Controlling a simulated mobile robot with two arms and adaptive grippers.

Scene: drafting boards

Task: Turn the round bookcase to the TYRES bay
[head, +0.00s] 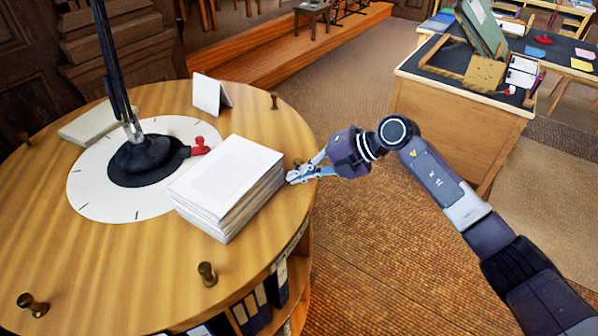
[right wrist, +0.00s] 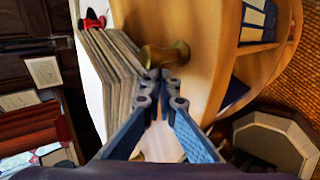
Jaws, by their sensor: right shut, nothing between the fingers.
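The round bookcase (head: 120,275) has a pale wooden top with several upright brass knobs around its rim, one of them at the front (head: 207,274). Open bays below hold dark blue binders (head: 250,312). A bay's rim label shows at the right side but is too small to read, so I cannot tell where TYRES is. My right gripper (head: 303,174) is at the top's right edge, shut and empty. In the right wrist view its fingertips (right wrist: 161,82) are right by a brass knob (right wrist: 163,56); I cannot tell whether they touch. My left gripper is out of view.
A paper stack (head: 228,187) stands on the top beside the gripper. A black post with a round base (head: 140,158) stands on a white disc (head: 95,200), with a red piece and a folded card (head: 210,94) nearby. A drafting desk (head: 450,112) is at right; carpet lies between.

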